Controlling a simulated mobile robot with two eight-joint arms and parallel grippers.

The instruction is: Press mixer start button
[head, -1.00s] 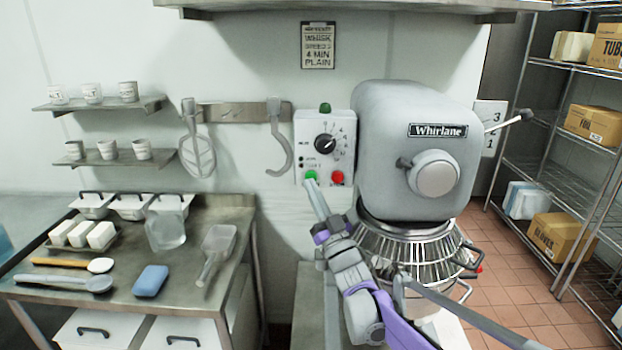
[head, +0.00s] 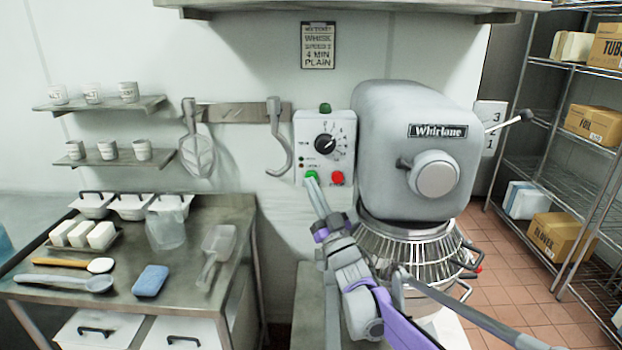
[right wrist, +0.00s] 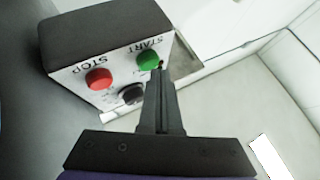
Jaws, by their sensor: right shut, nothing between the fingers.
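The mixer (head: 415,150), a grey "Whirlane" unit, stands right of centre in the head view. Its control box (head: 341,128) is on the wall side, with a dial, a green start button (head: 311,176) and a red stop button (head: 337,177). My right gripper (head: 313,182) is shut and empty, its tips at the lower edge of the green button. In the right wrist view, the shut fingers (right wrist: 161,68) end right beside the green START button (right wrist: 149,59); whether they touch it I cannot tell. The red STOP button (right wrist: 99,78) is clear to the left. My left gripper is not in view.
A wire guard and bowl (head: 412,250) sit under the mixer head, behind my right arm. A steel table (head: 120,296) with scoops, a blue sponge and tubs is at the left. A sign (head: 318,45) hangs above. Wire shelving (head: 545,160) stands at the right.

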